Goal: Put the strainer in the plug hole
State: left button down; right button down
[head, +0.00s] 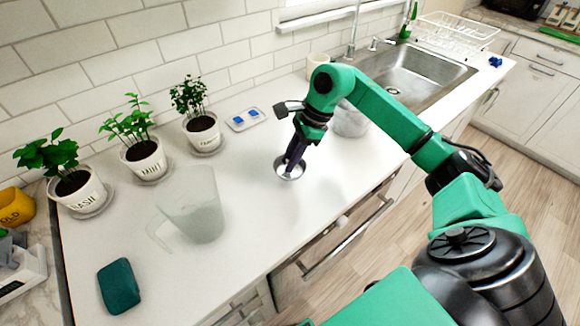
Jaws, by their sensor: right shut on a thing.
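The strainer (290,169) is a small round metal disc with a dark centre, low over or on the white counter. My right gripper (291,160) points down and is shut on it; I cannot tell whether the strainer touches the counter. The metal sink (421,75) is set into the counter at the upper right, beyond my right arm. My left gripper is not in view.
A clear jug (199,207) and a dark green sponge or cloth (119,286) are on the left counter. Potted herbs (144,157) and a small tray (245,119) line the wall. A pale container (350,121) stands behind my right arm. The front middle counter is clear.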

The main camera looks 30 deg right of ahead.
jog(key=f, duration=0.4)
jog(key=shift+s+p, duration=0.2)
jog(key=shift+p, duration=0.2)
jog(key=shift+w, duration=0.1)
jog(key=c, duration=0.7)
grip_release()
jog(key=shift+c, duration=0.2)
jog(key=shift+d+r+b, duration=0.2)
jog(key=shift+r+b, duration=0.15)
jog(key=shift+r, duration=0.05)
jog(key=b+v, duration=0.2)
jog(key=v, duration=0.9)
jog(key=shift+r, duration=0.2)
